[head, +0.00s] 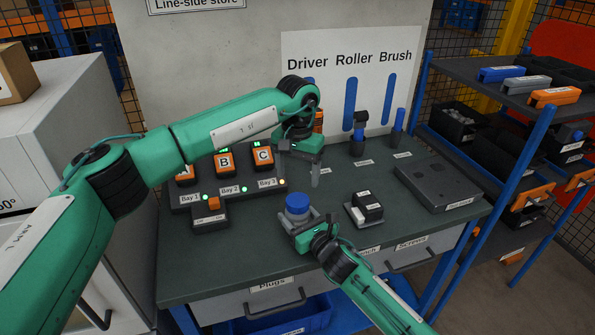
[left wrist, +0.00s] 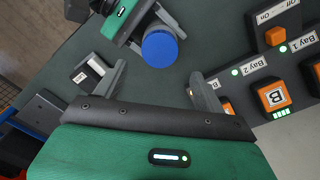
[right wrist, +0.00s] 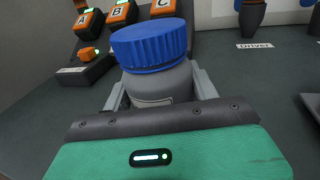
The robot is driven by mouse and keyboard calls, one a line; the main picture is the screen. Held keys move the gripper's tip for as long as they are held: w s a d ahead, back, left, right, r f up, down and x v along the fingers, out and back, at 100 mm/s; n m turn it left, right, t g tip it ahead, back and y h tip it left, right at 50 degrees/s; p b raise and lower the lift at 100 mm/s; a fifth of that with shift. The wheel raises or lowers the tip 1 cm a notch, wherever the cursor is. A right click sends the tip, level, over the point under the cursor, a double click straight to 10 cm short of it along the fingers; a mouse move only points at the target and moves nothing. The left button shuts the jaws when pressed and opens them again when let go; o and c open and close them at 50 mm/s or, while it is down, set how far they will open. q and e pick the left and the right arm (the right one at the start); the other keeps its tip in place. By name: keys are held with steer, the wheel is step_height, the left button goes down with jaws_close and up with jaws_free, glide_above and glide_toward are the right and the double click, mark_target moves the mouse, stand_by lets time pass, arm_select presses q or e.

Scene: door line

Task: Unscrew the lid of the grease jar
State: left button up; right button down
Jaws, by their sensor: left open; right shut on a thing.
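The grease jar has a grey body (right wrist: 160,86) and a ribbed blue lid (right wrist: 150,45), and it stands upright near the front of the bench. In the head view the blue lid (head: 297,203) is on top of the jar. My right gripper (head: 301,224) is shut around the jar's body, below the lid. My left gripper (head: 301,166) is open and empty, above the bench and behind the jar. In the left wrist view the lid (left wrist: 160,47) lies beyond the open fingers, apart from them. The jar's lower part is hidden by my right gripper.
A charger rack with orange batteries (head: 224,161) stands left, with an orange switch box (head: 211,213) before it. A small black box (head: 366,207) sits right of the jar. Tool holders (head: 357,146) stand behind; a flat grey case (head: 438,186) lies right. Bench space between them is clear.

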mark_target(297, 199)
arm_select(q)
steer(key=shift+f, duration=4)
